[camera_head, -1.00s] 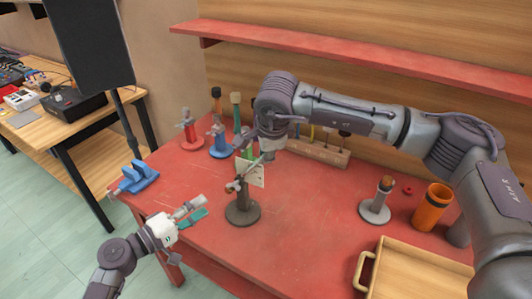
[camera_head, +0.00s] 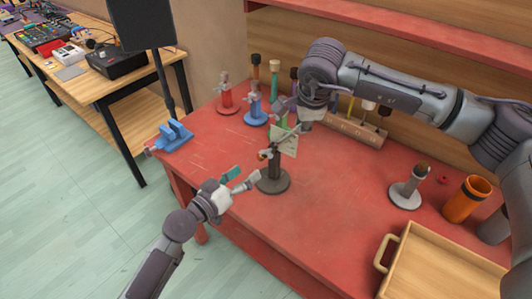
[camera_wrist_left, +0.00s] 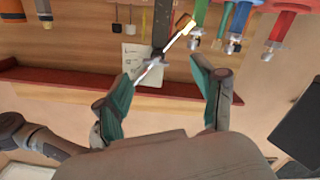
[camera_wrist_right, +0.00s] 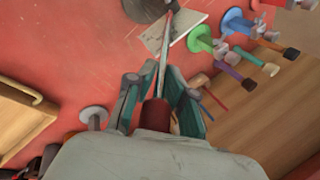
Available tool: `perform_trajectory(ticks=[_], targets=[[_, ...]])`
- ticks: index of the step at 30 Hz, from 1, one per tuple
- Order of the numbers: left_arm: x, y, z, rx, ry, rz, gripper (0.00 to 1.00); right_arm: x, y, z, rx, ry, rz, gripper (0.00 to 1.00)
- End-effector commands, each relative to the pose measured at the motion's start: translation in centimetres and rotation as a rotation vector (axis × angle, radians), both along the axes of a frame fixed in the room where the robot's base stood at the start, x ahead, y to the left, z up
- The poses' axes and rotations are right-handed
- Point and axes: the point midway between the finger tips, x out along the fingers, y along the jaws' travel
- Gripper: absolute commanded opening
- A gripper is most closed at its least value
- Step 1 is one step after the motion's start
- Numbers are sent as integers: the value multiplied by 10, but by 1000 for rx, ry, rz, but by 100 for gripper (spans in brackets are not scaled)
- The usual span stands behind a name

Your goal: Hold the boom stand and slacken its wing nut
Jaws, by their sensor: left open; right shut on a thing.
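The boom stand (camera_head: 272,172) is a dark upright post on a round base near the table's front left; it also shows in the left wrist view (camera_wrist_left: 161,28). A thin boom rod (camera_wrist_right: 163,62) slants across its top. My right gripper (camera_head: 303,122) is above and right of the stand; in the right wrist view (camera_wrist_right: 152,85) it is shut on a dark red cylinder (camera_wrist_right: 154,115) at the rod's end. My left gripper (camera_head: 246,178) is open and empty, left of the post and apart from it. The wing nut is too small to make out clearly at the post top.
A pale card (camera_head: 285,143) is behind the post. Blue (camera_head: 255,112) and red (camera_head: 227,102) stands and a blue clamp (camera_head: 173,136) are behind to the left. A grey stand (camera_head: 405,193), orange cup (camera_head: 466,200) and wooden tray (camera_head: 445,270) are right. The table's front middle is clear.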

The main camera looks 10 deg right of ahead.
Motion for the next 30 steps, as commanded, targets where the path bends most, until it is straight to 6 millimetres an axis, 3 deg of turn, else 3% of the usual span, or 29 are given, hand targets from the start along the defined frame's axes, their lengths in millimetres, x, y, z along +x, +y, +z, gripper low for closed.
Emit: perform_trajectory(ticks=[3, 9, 21, 30], targets=[[-4, -7, 6, 143, -184, 41, 69, 1, 0, 2, 2, -3, 0, 0], [-2, -14, 13, 257, -325, 75, 69, 1, 0, 2, 2, -3, 0, 0], [42, -51, 14, 260, -328, 75, 69, 1, 0, 2, 2, -3, 0, 0], [51, -59, 13, 262, -327, 74, 69, 1, 0, 1, 2, -3, 0, 0]])
